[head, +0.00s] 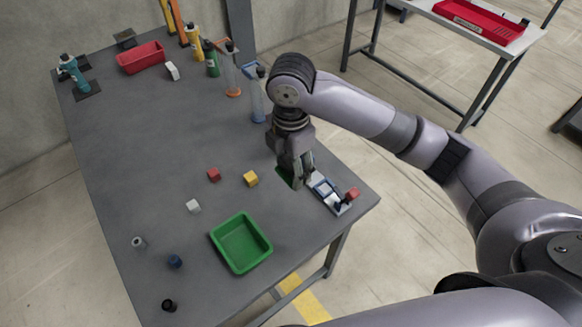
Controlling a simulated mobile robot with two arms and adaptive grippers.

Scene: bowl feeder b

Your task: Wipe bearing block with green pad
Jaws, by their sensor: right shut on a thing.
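My right gripper (300,182) points down near the table's right edge, its fingers shut at table height. A flat dark green pad (285,177) shows at the fingers, mostly on their left side; the fingers hide part of it and the exact grip. Just right of the fingertips is a small light grey fixture (343,208) with blue parts and a red end (352,194). I cannot tell for sure whether this is the bearing block, or whether the gripper touches it. My left gripper is not in view.
A green tray (241,264) stands at the front, with red (214,175), yellow (250,179) and white (194,206) blocks behind it. Bottles, clear cylinders and a red bin (141,57) stand at the back. The table's left middle (130,150) is clear.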

